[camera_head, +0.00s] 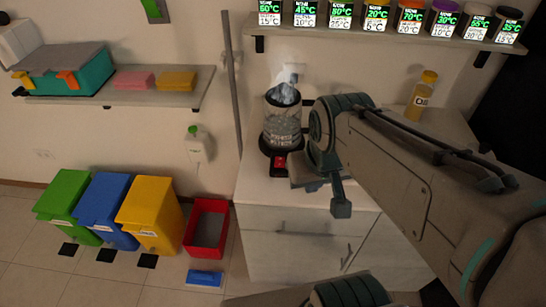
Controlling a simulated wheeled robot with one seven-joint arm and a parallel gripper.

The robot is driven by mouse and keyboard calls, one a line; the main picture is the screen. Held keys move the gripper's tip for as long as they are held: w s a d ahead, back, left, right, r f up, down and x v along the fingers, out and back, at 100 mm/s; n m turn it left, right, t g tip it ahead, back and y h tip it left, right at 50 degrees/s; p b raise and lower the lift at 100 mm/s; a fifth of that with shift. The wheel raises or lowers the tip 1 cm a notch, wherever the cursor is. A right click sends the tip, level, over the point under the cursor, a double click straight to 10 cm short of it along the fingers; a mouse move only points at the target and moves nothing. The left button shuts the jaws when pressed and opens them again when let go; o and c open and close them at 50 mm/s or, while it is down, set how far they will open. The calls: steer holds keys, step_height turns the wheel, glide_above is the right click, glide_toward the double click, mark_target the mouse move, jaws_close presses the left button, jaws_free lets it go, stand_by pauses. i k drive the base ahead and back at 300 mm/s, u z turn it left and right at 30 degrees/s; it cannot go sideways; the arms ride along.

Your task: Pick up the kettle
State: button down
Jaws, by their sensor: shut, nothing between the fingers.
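The kettle (283,122) looks like a clear glass vessel with a dark rim and a dark base. It stands upright on the white counter (258,190), against the wall. A red switch part (280,162) shows at its front. My gripper (341,205) is at the end of my arm, in front and to the right of the kettle, apart from it. It is shut and empty. My arm crosses the right side of the view and hides part of the counter. The kettle's handle cannot be made out.
A shelf of spice dispensers (340,15) hangs above the counter. An oil bottle (421,95) stands at the back right. A vertical pole (234,85) is left of the kettle. Coloured bins (150,215) and a red crate (207,228) stand on the floor to the left.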

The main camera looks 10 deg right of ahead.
mark_target(282, 131)
steer(key=z, duration=1.85)
steer(key=k, duration=1.15)
steer(key=u, duration=0.1)
steer(key=i, duration=0.4)
steer(key=u, duration=0.2)
